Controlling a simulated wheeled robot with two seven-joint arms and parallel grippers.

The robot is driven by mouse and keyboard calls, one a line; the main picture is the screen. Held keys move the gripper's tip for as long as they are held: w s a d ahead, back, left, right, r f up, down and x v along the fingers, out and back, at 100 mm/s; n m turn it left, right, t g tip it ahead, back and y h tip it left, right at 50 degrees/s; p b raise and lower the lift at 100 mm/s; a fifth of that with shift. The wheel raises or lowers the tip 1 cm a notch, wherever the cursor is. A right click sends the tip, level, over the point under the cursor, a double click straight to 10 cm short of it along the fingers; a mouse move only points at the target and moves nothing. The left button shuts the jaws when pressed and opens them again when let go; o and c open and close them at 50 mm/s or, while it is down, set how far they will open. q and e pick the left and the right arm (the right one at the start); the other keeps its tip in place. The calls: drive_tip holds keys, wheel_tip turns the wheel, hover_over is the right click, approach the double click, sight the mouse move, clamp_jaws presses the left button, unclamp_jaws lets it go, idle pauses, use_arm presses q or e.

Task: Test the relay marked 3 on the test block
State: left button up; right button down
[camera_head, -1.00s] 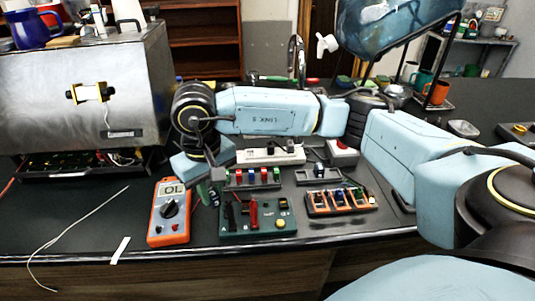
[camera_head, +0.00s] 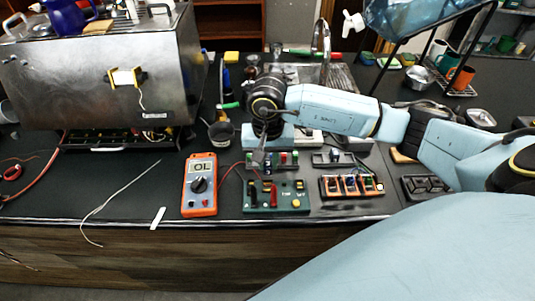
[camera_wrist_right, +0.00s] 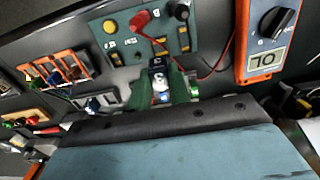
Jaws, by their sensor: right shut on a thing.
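The green test block (camera_head: 283,208) stands at the front middle of the bench, with a red plug, a black plug and a yellow button. My right gripper (camera_head: 261,161) points down just behind it, over the rack of coloured relays (camera_head: 293,159). In the right wrist view the gripper (camera_wrist_right: 163,88) is shut on a small relay (camera_wrist_right: 160,84) with a pale marked top. The mark is too blurred to read surely. The relay is at the test block's edge; I cannot tell whether it is seated. The orange multimeter (camera_head: 199,205) reads OL. My left gripper is not in view.
An orange rack with several relays (camera_head: 350,187) stands right of the block, and a small grey rack (camera_head: 333,159) behind it. A steel brewer (camera_head: 100,75) fills the back left. A loose wire (camera_head: 120,192) and white strip (camera_head: 158,217) lie on the left bench.

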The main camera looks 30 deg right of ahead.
drive_tip(key=shift+f, duration=0.65)
drive_tip(key=shift+f+b, duration=1.35)
drive_tip(key=shift+f, duration=0.95)
drive_tip(key=shift+r, duration=0.15)
drive_tip(key=shift+f+b, duration=0.75)
drive_tip(key=shift+b, duration=0.85)
drive_tip(key=shift+b, duration=0.35)
drive_tip(key=shift+r, duration=0.1)
idle(2.2)
drive_tip(key=shift+r+p, duration=1.3)
drive_tip(key=shift+r, duration=1.1)
